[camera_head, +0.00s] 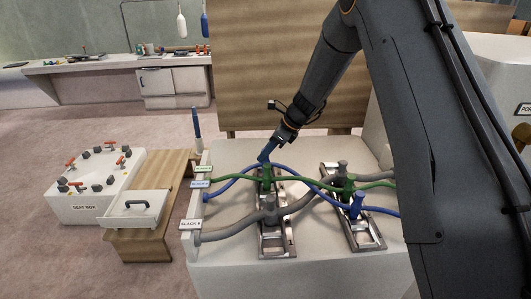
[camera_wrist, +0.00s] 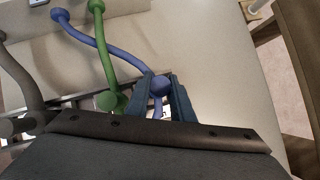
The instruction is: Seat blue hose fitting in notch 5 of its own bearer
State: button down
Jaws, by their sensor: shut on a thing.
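My gripper (camera_head: 267,154) is shut on the blue hose fitting (camera_wrist: 160,84), with its two blue fingers on either side of it in the wrist view (camera_wrist: 165,98). The held fitting is at the far end of the left slotted metal bearer (camera_head: 275,243), beside a green fitting (camera_head: 266,172); I cannot tell whether it touches the bearer. The blue hose (camera_head: 228,184) runs from it to the left rail. A grey fitting (camera_head: 270,206) stands nearer on the same bearer. The notch numbers are not readable.
The right bearer (camera_head: 369,237) carries green (camera_head: 346,182) and blue (camera_head: 357,203) fittings, with a grey one behind. Green and grey hoses cross the white bench close to my gripper. A wooden panel (camera_head: 290,75) stands behind. A seat box (camera_head: 92,207) sits left.

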jog(key=shift+f, duration=0.5)
jog(key=c, duration=1.5)
grip_release()
jog(key=shift+o, duration=0.2)
jog(key=shift+b, duration=0.3)
jog(key=b+v, duration=0.1)
jog(key=v, duration=0.6)
jog(key=shift+d+r+b, duration=0.2)
jog(key=shift+r+b, duration=0.1)
jog(key=shift+s, duration=0.1)
